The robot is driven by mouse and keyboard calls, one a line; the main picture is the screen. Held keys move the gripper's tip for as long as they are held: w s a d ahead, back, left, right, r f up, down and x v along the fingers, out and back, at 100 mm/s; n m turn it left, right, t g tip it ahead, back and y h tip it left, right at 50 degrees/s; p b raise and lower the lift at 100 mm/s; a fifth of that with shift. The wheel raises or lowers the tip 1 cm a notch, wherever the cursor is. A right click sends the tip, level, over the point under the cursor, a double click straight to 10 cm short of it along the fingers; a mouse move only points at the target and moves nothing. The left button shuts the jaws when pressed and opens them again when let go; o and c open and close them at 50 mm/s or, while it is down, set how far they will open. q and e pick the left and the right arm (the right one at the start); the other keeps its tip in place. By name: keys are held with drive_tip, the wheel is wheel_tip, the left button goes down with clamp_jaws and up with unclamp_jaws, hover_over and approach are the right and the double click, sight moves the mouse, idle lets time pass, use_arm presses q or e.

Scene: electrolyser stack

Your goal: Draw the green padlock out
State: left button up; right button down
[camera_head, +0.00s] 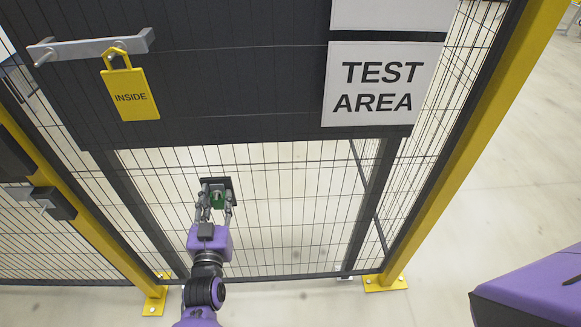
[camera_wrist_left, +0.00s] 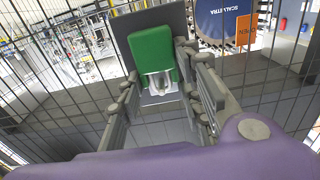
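The green padlock (camera_head: 217,200) sits against a dark plate (camera_head: 229,183) on the mesh fence, low in the middle of the head view. In the left wrist view its green body (camera_wrist_left: 152,50) stands upright before the plate (camera_wrist_left: 120,27), with a silvery metal part below it. My left gripper (camera_head: 216,198) reaches up to it with one finger on each side. In the left wrist view, the fingers of my left gripper (camera_wrist_left: 158,62) are spread, and the padlock shows between them. The fingers look apart from it, though contact at the edges is hard to judge. My right gripper is out of view.
A yellow INSIDE tag (camera_head: 131,94) hangs from a grey bar (camera_head: 90,46) at upper left. A TEST AREA sign (camera_head: 381,86) is on the dark panel. Mesh and yellow posts (camera_head: 478,140) surround the spot. Pale floor lies clear at right.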

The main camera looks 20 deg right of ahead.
use_arm(q)
clamp_jaws()
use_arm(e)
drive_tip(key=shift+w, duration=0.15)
use_arm(q)
drive_tip(key=shift+s, duration=0.15)
